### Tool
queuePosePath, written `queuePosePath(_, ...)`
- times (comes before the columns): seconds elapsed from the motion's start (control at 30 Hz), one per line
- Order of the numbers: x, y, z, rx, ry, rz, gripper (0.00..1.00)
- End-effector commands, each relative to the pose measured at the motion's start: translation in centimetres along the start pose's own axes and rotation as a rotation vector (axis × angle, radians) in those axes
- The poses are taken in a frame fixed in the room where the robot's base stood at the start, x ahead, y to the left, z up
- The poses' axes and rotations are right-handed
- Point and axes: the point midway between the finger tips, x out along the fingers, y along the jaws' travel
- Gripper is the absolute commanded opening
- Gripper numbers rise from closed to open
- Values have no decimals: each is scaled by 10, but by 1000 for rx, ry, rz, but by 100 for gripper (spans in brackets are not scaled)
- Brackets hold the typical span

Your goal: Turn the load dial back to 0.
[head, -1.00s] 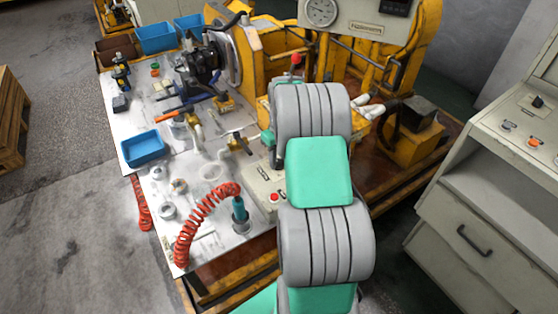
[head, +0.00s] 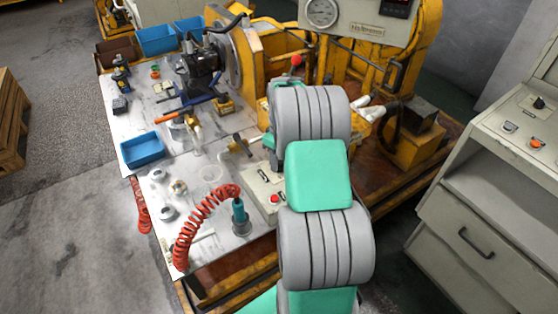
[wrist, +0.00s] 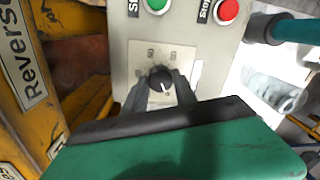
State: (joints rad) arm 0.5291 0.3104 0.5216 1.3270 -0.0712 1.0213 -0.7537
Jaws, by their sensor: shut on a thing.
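The load dial (wrist: 160,77) is a small black knob on a pale label plate of the grey control box, in the upper middle of the wrist view. Its white pointer mark faces down toward my gripper. The small numbers around it are too blurred to read. My gripper (wrist: 162,84) has its two dark fingers on either side of the knob, shut on it. In the head view my grey and green arm covers the gripper and dial. Part of the control box (head: 262,184) shows left of my arm.
Green (wrist: 157,5) and red (wrist: 228,12) buttons sit beyond the dial. A teal-handled tool (head: 240,217) with a red coiled hose (head: 192,228) stands beside the box. Yellow machine framing (wrist: 75,75) is close on the left in the wrist view. A grey cabinet (head: 480,215) stands right.

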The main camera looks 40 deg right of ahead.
Motion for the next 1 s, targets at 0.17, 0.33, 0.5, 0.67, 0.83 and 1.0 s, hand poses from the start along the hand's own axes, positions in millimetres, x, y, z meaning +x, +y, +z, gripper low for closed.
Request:
queuePosePath(0.17,0,0,0,-1,0,0,45)
queuePosePath(0.33,0,0,0,0,0,0,55)
queuePosePath(0.5,0,0,0,0,1,0,55)
queuePosePath(0.67,-17,1,-1,1,3,3,55)
queuePosePath(0.83,-52,1,-1,0,4,3,55)
queuePosePath(1.0,-75,0,0,-1,1,1,55)
